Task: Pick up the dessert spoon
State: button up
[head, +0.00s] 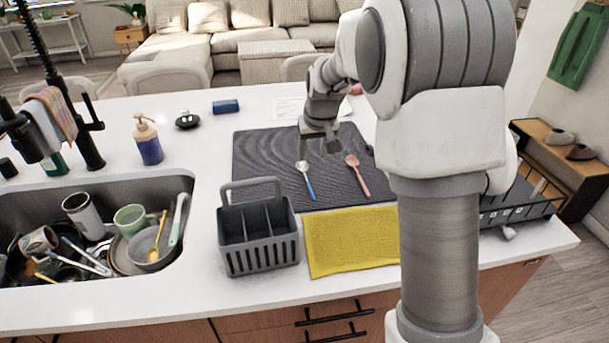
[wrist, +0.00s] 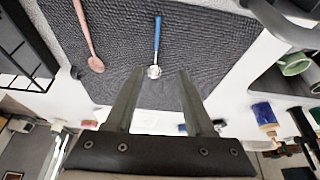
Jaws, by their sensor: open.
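A spoon with a blue handle and a pale metal bowl (head: 309,186) lies on the dark ribbed mat (head: 262,160), its bowl toward the back. A pinkish spoon (head: 358,175) lies to its right on the same mat. I cannot tell by name which is the dessert spoon. My gripper (head: 320,146) is open and empty above the back of the mat, apart from both spoons. In the wrist view, the blue-handled spoon (wrist: 157,38) has its bowl in line between the fingertips of my gripper (wrist: 160,72); the pinkish spoon (wrist: 87,38) lies left.
A grey cutlery caddy (head: 258,236) stands in front of the mat, beside a yellow cloth (head: 350,240). The sink (head: 185,182) at left holds dishes and utensils. A black rack (head: 520,195) is at right.

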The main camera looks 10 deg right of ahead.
send_near(309, 183)
jog(key=f, duration=0.1)
jog(key=w+f, duration=0.1)
jog(key=shift+a+f, duration=0.25)
jog(key=shift+a, duration=0.15)
jog(key=x, duration=0.4)
jog(key=shift+w+d+p, duration=0.15)
jog(key=shift+d+p, duration=0.25)
jog(key=shift+w+f, duration=0.2)
jog(key=shift+f, duration=0.4)
grip_shut()
